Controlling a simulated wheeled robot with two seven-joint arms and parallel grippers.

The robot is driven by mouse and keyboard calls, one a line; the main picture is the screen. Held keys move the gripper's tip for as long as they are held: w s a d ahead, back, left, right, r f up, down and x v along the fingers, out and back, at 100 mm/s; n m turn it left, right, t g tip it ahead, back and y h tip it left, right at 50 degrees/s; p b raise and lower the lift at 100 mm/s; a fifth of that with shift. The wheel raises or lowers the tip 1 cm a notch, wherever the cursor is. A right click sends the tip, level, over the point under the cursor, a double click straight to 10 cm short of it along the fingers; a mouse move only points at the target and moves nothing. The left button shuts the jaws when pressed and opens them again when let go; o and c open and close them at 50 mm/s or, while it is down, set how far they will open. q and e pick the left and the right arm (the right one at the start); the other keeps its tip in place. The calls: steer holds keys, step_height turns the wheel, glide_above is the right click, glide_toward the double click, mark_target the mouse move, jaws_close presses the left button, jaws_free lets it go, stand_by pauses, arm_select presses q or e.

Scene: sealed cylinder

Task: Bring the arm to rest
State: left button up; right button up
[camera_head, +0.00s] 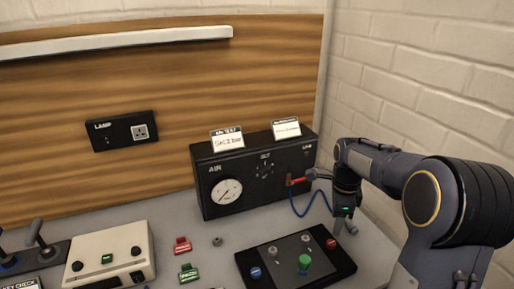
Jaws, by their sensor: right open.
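My right arm comes in from the right side of the picture. Its gripper (346,226) points down, open, with nothing seen between its fingers. It hangs at the right, in front of the black air test box and near the back right of the black base plate. The box (255,172) carries a round gauge and a blue hose (311,212) with a red-and-grey fitting (300,181) at its right side. A green-topped part (304,263) stands on the black base plate (335,265). My left gripper is not in view.
A cream control box (108,252) and levers stand at the left. Red (182,246) and green (188,273) tags and a small grey part (217,241) lie on the grey bench (180,219). A brick wall (430,75) closes the right side. Two white cards stand on the black box.

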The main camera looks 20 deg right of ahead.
steer(key=s+a+r+n+t+y, duration=0.1)
steer(key=s+a+n+t+y, duration=0.1)
steer(key=s+a+n, duration=0.6)
steer(key=s+a+r+n+t+y, duration=0.1)
steer(key=s+a+n+t, duration=0.2)
steer(key=s+a+n, duration=0.5)
steer(key=shift+s+a+r+n+t+y, duration=0.15)
steer(key=shift+s+a+n+t+y, duration=0.2)
steer(key=shift+s+n, duration=2.6)
steer(key=shift+w+n, duration=0.25)
steer(key=shift+w, duration=0.05)
